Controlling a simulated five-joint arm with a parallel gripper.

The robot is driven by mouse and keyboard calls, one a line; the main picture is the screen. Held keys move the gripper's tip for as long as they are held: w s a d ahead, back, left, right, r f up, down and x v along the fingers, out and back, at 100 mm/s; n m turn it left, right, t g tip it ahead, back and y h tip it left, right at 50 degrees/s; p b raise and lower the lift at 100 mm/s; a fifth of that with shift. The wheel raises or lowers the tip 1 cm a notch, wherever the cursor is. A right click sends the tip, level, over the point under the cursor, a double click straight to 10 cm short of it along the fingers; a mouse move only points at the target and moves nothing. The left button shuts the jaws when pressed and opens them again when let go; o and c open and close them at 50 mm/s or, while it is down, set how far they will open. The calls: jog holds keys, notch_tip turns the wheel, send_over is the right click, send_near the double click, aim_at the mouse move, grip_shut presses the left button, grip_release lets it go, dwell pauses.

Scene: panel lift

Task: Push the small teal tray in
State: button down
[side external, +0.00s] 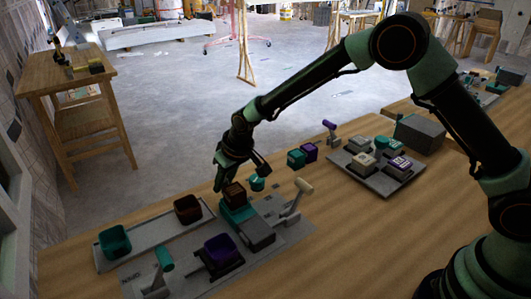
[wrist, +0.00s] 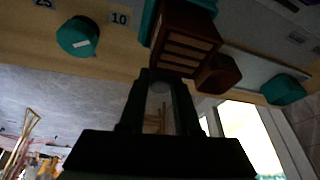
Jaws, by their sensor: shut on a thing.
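The small teal tray (side external: 236,215) sits on a grey slide base (side external: 258,236) on the wooden table, with a dark brown slotted block (side external: 234,194) on top. In the wrist view the block (wrist: 185,38) fills the top middle, and a teal tray edge (wrist: 149,22) shows beside it. My gripper (wrist: 160,88) is at the tray's far end, low behind the block. How the knob joins the tray is hidden in shadow.
A teal cylinder (side external: 257,184) stands right of my gripper. A long tray holds a brown cup (side external: 187,208) and a teal cup (side external: 115,242). A purple block (side external: 222,249) and teal-topped lever (side external: 163,257) are in front.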

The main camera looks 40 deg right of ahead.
aim_at(239, 211)
dwell(0.6)
jog(key=s, duration=0.9)
jog(key=shift+s+a, duration=0.1)
jog(key=shift+s, duration=0.15)
jog(key=c, duration=0.7)
grip_release()
jog(key=shift+o, duration=0.2)
jog(key=shift+r, duration=0.25)
jog(key=v, duration=1.1)
jog(key=shift+d+r, duration=0.2)
jog(key=shift+r, duration=0.1)
